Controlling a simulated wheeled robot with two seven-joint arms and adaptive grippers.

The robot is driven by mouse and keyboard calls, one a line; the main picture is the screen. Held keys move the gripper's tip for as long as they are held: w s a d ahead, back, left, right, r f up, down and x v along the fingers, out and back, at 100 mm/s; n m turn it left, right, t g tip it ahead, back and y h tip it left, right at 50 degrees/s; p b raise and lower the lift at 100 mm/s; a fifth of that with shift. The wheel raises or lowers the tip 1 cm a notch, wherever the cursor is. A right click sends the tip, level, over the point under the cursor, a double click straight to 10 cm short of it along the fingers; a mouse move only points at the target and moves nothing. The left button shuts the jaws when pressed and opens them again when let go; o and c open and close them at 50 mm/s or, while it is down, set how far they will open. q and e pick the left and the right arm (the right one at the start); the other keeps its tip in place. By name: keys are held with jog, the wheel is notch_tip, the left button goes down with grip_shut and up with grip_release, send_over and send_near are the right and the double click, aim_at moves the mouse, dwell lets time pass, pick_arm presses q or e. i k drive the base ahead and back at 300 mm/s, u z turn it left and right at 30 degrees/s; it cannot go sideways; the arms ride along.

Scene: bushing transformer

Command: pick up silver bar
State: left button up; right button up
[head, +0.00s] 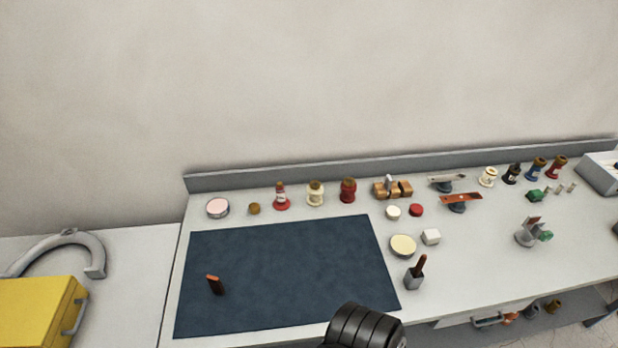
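A silver bar (447,179) lies flat across a small dark stand near the back of the bench, right of centre. A copper-coloured bar (461,199) rests on a similar stand just in front of it. Neither of my grippers is in view. A black ribbed rounded part, probably of my arm, shows at the bottom edge, well to the front left of the silver bar.
A dark blue mat (290,270) covers the bench's left part, with a small dark orange-topped piece (215,285) on it. Wooden blocks (392,189) stand left of the bar, a cream bushing (488,177) right. A grey block with upright handle (415,275) stands nearer.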

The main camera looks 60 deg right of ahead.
aim_at(388, 182)
jog(key=u, duration=1.2)
jog(key=k, duration=2.45)
jog(key=z, duration=0.15)
